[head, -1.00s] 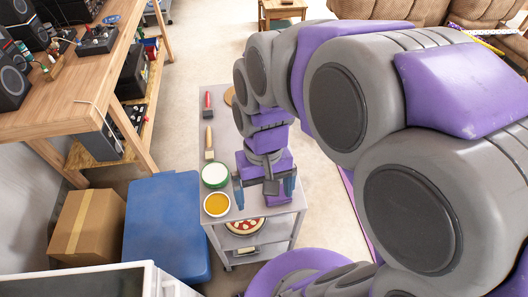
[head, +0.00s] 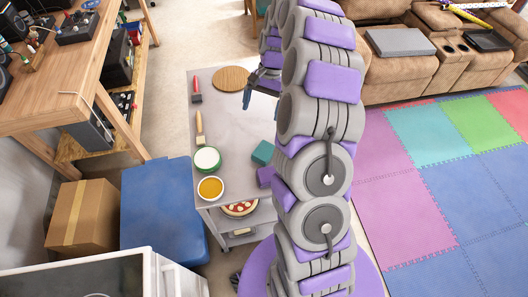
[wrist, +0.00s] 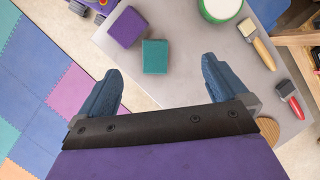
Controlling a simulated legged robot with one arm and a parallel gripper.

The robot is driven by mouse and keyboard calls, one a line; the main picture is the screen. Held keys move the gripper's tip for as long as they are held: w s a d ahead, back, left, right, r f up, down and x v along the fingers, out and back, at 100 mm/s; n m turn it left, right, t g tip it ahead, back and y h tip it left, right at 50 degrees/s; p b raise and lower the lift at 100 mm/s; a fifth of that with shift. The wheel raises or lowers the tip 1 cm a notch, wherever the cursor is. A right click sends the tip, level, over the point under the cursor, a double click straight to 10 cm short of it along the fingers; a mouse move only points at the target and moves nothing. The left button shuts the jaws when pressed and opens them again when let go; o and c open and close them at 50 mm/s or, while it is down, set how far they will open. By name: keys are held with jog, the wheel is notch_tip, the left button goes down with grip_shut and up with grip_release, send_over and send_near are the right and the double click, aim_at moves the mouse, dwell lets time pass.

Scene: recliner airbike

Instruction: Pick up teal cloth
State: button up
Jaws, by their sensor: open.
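The teal cloth (head: 262,152) is a small folded block lying on the right side of the grey cart top (head: 235,120). In the wrist view the teal cloth (wrist: 155,56) lies ahead of and between the fingertips, apart from them. A purple folded cloth (wrist: 127,27) lies beside it, partly hidden by my arm in the head view (head: 265,175). My gripper (head: 262,90) is above the cart's far part, beyond the teal cloth. Its blue fingers are spread and empty in the wrist view (wrist: 160,80).
On the cart's left side are a green-rimmed white bowl (head: 207,159), a yellow bowl (head: 211,188), a wooden-handled brush (head: 200,128) and a red-handled brush (head: 196,90). A round wooden board (head: 230,78) lies at the far end. A pizza (head: 240,208) is on the shelf below.

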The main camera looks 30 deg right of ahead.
jog(key=w+d+f+m, duration=0.2)
jog(key=d+f, duration=0.3)
jog(key=d, duration=0.1)
jog(key=b, duration=0.4)
send_near(265, 150)
jog(key=x, duration=0.9)
jog(key=shift+f, duration=0.25)
jog(key=shift+c, duration=0.2)
jog(key=c, duration=1.1)
jog(key=shift+o, duration=0.2)
jog(key=shift+w+r, duration=0.1)
jog(key=shift+r, duration=0.1)
